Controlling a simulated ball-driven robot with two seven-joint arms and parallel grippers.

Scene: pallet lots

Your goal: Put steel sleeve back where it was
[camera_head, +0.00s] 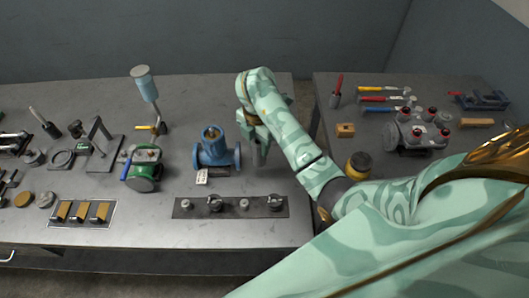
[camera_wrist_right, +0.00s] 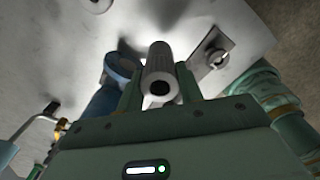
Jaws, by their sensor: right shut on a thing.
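The steel sleeve (camera_wrist_right: 160,72) is a grey, ribbed cylinder with a dark round hole in its end. In the right wrist view it sits between the fingers of my right gripper (camera_wrist_right: 158,88), which is shut on it. In the head view my right gripper (camera_head: 261,152) is above the bench, just right of the blue valve; the sleeve is hard to make out there. A dark strip (camera_head: 184,208) with several small metal parts lies along the bench's front, nearer than the gripper. My left gripper is in neither view.
The blue valve (camera_head: 215,153) with a small tag stands close left of the gripper. A green-and-grey pump (camera_head: 143,170) is further left. A side table (camera_head: 350,104) at the right holds tools and a grey manifold (camera_head: 412,134). Bare bench (camera_head: 275,185) shows between gripper and strip.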

